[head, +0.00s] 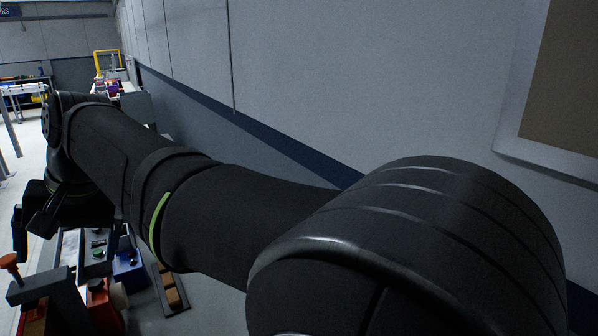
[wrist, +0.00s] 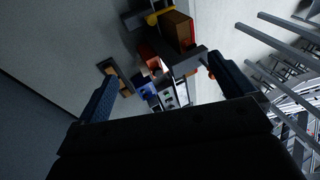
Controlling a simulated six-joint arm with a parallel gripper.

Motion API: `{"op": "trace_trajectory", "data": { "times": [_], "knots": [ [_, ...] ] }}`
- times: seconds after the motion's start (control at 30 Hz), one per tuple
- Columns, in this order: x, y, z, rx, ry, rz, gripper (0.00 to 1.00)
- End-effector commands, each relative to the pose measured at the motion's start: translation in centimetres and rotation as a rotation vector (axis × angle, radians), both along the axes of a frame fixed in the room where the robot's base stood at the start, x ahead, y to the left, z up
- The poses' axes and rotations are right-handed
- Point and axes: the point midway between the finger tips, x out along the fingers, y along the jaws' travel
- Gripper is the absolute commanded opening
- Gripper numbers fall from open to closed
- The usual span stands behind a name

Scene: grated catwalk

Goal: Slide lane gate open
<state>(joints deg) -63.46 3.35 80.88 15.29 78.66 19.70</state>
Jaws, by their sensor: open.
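My gripper (wrist: 163,72) is open, with its two blue-grey fingers wide apart and nothing between them in the wrist view. In the wrist view the grey bar (wrist: 188,62) lies beyond the fingers, with the orange knob (wrist: 211,76) close to the right finger in the picture. I cannot tell whether they touch. A brown box (wrist: 179,27) stands beside the bar.
A blue box (head: 129,264), a red-orange unit (head: 100,303), a panel with buttons (head: 97,248) and a dark tray with brown blocks (head: 172,289) crowd the station. A wall (head: 320,90) runs along the right. Grey rails (wrist: 284,30) show at right in the wrist view.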

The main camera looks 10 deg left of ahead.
Motion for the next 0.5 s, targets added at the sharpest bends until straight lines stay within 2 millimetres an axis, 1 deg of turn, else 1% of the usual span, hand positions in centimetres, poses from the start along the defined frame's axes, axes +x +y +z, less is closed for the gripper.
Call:
{"op": "trace_trajectory", "data": {
  "times": [0.03,0.23,0.3,0.37,0.47,0.5],
  "knots": [
    [0.0,0.0,0.0,0.000,0.000,0.000,0.88],
    [0.0,0.0,-0.1,0.000,0.002,-0.001,0.49],
    [0.1,0.0,-0.6,-0.005,0.024,-0.015,0.49],
    [0.2,-0.1,-1.8,-0.013,0.072,-0.044,0.49],
    [0.4,-0.4,-5.1,-0.030,0.224,-0.146,0.49],
    [0.5,-0.6,-6.8,-0.038,0.308,-0.207,0.49]
  ]
}}
